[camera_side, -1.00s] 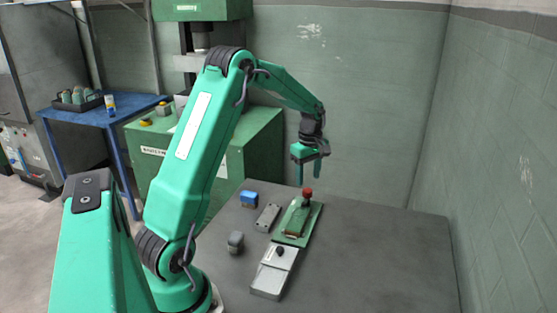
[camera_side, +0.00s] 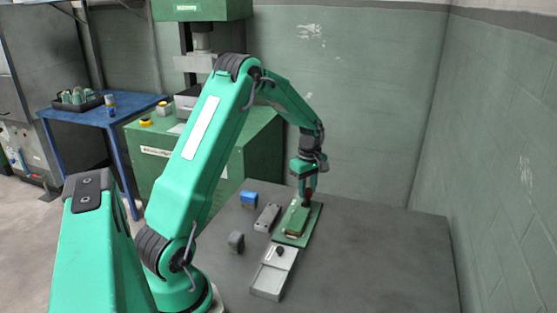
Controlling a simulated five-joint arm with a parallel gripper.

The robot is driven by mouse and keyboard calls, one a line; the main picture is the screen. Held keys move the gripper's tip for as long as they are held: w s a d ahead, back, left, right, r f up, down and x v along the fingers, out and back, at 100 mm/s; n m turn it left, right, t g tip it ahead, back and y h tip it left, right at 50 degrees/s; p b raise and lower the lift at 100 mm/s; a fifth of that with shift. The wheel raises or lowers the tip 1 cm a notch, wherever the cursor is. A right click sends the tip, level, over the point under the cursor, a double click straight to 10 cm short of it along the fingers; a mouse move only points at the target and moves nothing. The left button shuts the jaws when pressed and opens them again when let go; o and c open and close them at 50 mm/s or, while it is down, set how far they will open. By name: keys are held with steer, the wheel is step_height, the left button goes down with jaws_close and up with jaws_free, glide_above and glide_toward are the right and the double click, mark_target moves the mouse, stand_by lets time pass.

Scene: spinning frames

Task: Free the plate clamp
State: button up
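The fingers partly hide the knob. At this size I cannot tell whether they are closed on it or only beside it.
A light grey tray-like box (camera_side: 273,275) with a black knob stands in front of the clamp. The table's right side is clear.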

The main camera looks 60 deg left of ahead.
steer(key=shift+m, duration=0.4)
steer(key=shift+c, duration=0.3)
steer(key=m, duration=1.2)
steer(key=shift+w, duration=0.1)
steer(key=m, duration=0.5)
stand_by(0.3)
steer(key=o, duration=1)
steer(key=shift+c, duration=0.2)
